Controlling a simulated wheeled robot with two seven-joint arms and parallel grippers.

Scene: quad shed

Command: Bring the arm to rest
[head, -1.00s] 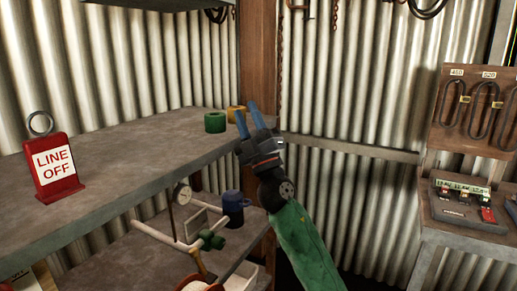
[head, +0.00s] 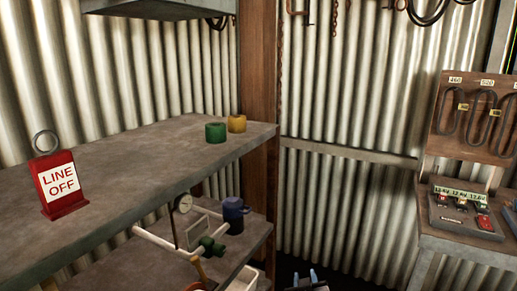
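My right gripper (head: 305,279) shows only at the bottom edge of the head view, to the right of the shelves and low down. Its two blue fingertips stand apart, with nothing seen between them. The rest of the gripper and its arm are cut off by the frame edge. My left gripper is not in view.
A bench with a control box (head: 464,209) is at right.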

